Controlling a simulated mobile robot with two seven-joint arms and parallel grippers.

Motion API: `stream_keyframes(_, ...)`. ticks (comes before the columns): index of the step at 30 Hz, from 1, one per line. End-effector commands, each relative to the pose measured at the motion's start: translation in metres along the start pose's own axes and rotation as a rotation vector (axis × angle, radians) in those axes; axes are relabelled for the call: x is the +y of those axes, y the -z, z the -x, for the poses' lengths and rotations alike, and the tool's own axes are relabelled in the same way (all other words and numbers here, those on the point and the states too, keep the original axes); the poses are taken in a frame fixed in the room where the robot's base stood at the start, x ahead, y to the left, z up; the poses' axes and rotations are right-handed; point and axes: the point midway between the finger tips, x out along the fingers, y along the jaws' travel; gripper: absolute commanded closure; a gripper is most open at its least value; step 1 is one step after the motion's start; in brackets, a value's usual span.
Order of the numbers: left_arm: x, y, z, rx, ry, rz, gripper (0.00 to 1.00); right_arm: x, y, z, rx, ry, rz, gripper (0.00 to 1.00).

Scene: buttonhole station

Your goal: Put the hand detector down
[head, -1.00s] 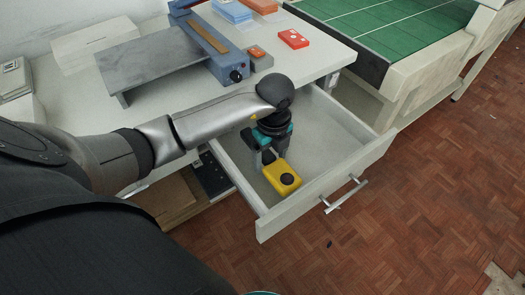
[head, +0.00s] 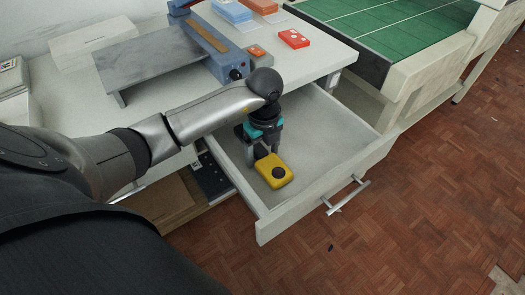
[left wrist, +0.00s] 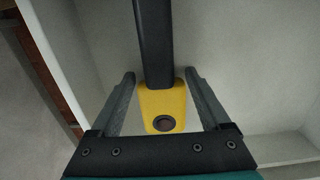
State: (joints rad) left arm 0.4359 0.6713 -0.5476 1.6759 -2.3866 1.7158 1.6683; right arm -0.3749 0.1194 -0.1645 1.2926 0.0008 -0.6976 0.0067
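The hand detector is a yellow block (head: 274,172) with a round dark button and a black handle. It is inside the open drawer (head: 335,150), near its left side, and appears to rest on the drawer floor. My left gripper (head: 264,153) points down into the drawer above the detector. In the left wrist view its two fingers (left wrist: 161,75) stand wide apart, one on each side of the black handle (left wrist: 152,45), with narrow gaps seen. The yellow body (left wrist: 162,108) shows between the fingers. My right gripper is in neither current view.
The drawer's front with a metal handle (head: 346,195) faces the parquet floor. Above it, the white table (head: 180,75) holds a blue-grey device (head: 215,50), a red block (head: 294,38) and a stack of blue cards (head: 232,11). A green-topped table (head: 385,25) stands at right.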

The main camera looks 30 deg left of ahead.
Motion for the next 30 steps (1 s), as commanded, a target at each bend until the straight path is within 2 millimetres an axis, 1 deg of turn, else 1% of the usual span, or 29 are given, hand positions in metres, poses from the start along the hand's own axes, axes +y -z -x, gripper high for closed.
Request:
stream_keyframes(1,0.0,0.0,0.0,0.0,-0.001,0.0,0.14,0.0,0.0,0.0,0.0,0.0,0.0,0.5)
stream_keyframes(5,0.0,0.0,0.0,0.0,0.0,0.0,0.0,0.0,-0.001,0.0,-0.001,0.0,0.0,0.5)
stream_keyframes(12,0.0,0.0,0.0,0.0,0.0,0.0,0.0,0.0,-0.001,0.0,-0.001,0.0,-0.001,0.5)
stream_keyframes(16,0.0,0.0,0.005,0.0,0.001,0.0,0.0,0.0,0.0,0.001,0.006,0.0,-0.001,0.5)
stream_keyframes(20,-0.001,0.0,0.016,-0.001,0.003,0.0,0.0,0.003,-0.012,-0.006,-0.005,-0.003,0.002,0.5)
stream_keyframes(30,-0.001,-0.001,0.055,-0.001,0.003,0.0,0.0,0.016,-0.04,-0.016,-0.009,-0.02,0.007,0.5)
